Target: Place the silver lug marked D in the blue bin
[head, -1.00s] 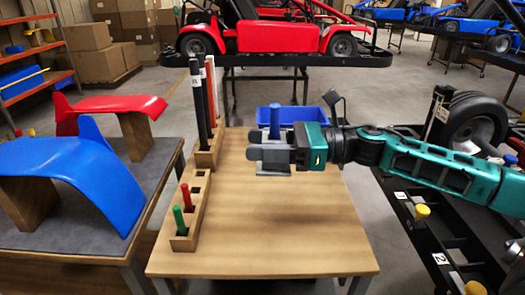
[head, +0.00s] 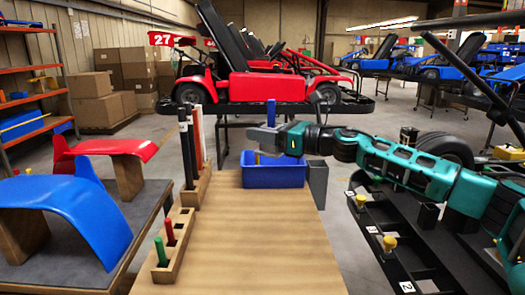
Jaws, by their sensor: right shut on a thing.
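The blue bin (head: 273,177) stands at the far end of the wooden table. My right gripper (head: 262,138) is shut on a part with an upright blue post (head: 271,112), which sticks up above the fingers. The fingers hide most of the part; I cannot make out a letter D or a silver face. The gripper appears above the bin's opening in the picture. A small yellow piece (head: 257,158) shows just below the fingers, and I cannot tell what it belongs to. My left gripper is out of view.
A wooden rack (head: 173,252) with red and green pegs and black posts (head: 186,150) lines the table's left edge. A grey block (head: 318,184) stands right of the bin. A black tray with yellow-topped pegs (head: 389,243) lies right. The front tabletop (head: 235,250) is clear.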

